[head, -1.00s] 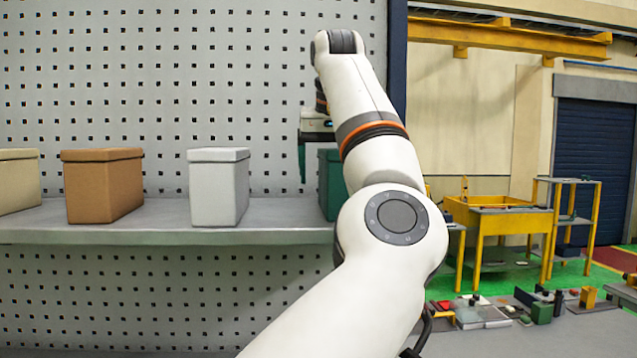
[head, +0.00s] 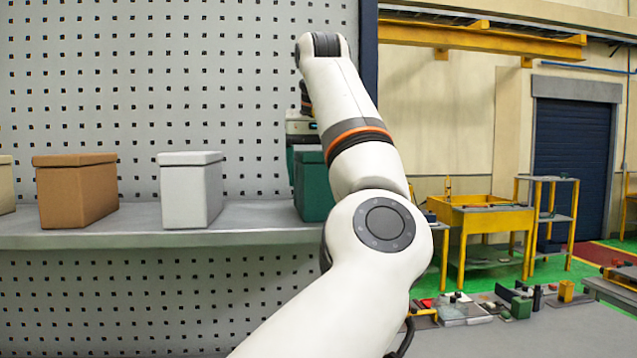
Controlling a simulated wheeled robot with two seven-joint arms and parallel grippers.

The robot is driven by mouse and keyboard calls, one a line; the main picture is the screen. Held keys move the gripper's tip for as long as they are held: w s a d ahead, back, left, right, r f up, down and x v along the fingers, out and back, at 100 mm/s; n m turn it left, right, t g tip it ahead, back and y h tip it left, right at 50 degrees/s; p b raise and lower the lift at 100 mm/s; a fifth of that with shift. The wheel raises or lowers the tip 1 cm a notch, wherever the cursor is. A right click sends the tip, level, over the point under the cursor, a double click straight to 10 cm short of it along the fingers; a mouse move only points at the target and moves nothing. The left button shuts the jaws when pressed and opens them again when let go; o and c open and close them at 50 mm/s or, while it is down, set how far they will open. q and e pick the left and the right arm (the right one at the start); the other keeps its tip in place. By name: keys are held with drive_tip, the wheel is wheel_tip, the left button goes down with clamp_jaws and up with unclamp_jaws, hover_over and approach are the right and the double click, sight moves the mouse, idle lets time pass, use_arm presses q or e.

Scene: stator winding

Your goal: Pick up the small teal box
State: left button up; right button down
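The small teal box (head: 311,190) stands on the grey shelf (head: 240,222). I cannot tell whether that finger touches the box. The other finger is hidden behind my arm, so the opening does not show. The box appears to rest on the shelf. My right gripper is out of view.
A white box (head: 190,190), a brown box (head: 77,190) and a beige box (head: 6,185) stand left along the shelf. A perforated panel (head: 180,70) rises behind. A dark blue post (head: 368,80) stands at the right end. Yellow workstations (head: 485,222) are farther right.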

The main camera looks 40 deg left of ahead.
use_arm(q)
drive_tip(key=shift+s+a, duration=0.1)
drive_tip(key=shift+a, duration=0.05)
drive_tip(key=c, duration=0.9)
drive_tip(key=shift+r, duration=0.25)
drive_tip(key=shift+c, duration=0.2)
